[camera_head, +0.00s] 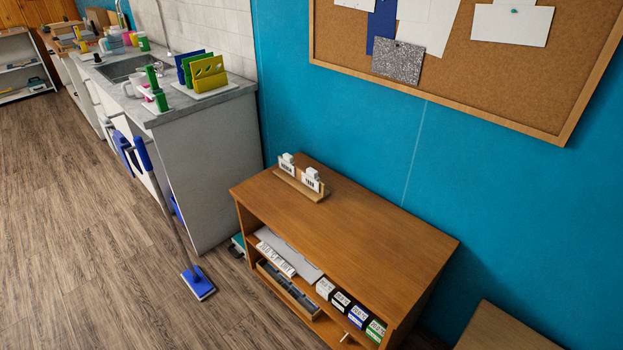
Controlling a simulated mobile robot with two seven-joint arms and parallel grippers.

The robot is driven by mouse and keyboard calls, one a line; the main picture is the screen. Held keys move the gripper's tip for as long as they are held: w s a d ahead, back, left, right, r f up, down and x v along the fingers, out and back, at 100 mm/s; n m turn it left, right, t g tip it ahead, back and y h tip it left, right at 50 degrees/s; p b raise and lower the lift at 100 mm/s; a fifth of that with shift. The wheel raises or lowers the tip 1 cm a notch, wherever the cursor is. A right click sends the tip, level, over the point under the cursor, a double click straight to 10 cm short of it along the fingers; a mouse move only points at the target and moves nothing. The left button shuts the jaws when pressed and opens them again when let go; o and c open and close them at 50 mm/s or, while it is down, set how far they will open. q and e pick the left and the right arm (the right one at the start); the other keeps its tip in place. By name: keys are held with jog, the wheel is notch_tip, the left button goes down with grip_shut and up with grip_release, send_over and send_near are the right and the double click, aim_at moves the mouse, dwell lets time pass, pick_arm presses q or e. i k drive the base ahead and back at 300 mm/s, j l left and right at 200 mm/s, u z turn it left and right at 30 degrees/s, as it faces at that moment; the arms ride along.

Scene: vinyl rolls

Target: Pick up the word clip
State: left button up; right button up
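Two small white pieces with dark marks stand on a light wooden holder (301,185) on top of the brown wooden cabinet (370,225). The left white piece (287,164) and the right white piece (311,180) sit apart from each other. The marks are too small to read, so I cannot tell whether either is the word clip. Neither of my grippers is in view.
The cabinet's shelves hold several small labelled boxes (351,309), a white lettered strip (276,259) and a tray (288,289). A blue mop (198,281) leans by the sink counter (190,100). The cabinet top is mostly clear, as is the floor at left.

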aim_at(310, 178)
jog(key=i+j, duration=0.15)
jog(key=j, duration=0.15)
jog(key=i+j+z, duration=0.1)
jog(key=i+j, duration=0.25)
jog(key=j, duration=0.3)
jog(key=i+j+z, duration=0.1)
jog(key=i+j, duration=0.1)
jog(key=j, duration=0.1)
